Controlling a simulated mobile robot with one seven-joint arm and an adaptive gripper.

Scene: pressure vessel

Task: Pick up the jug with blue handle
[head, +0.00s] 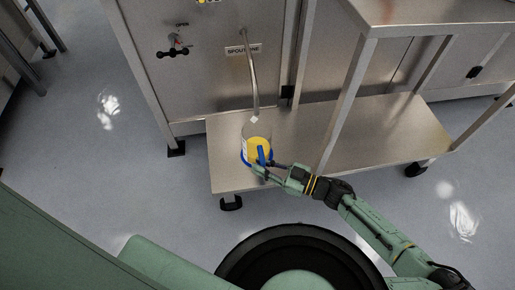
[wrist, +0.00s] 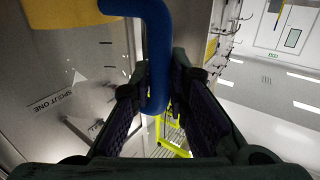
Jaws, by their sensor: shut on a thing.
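The jug (head: 249,143) is a clear container with yellow inside and a blue handle (head: 261,155). In the head view it stands on the lower shelf of a metal cart, under the end of a thin metal tube. My gripper (head: 258,167) reaches it from the right, at the handle. In the wrist view the blue handle (wrist: 157,60) hangs down between the two dark fingers of my gripper (wrist: 160,90), which are shut on it. Part of the jug's clear wall and yellow shows at the upper left there. The fingertips' exact contact is partly hidden.
The cart's lower shelf (head: 225,178) is bare around the jug. The metal tube (head: 251,75) comes down from the steel cabinet (head: 205,60) to just above the jug. A cart leg (head: 345,105) stands right of the jug, near my arm. Open floor lies to the left.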

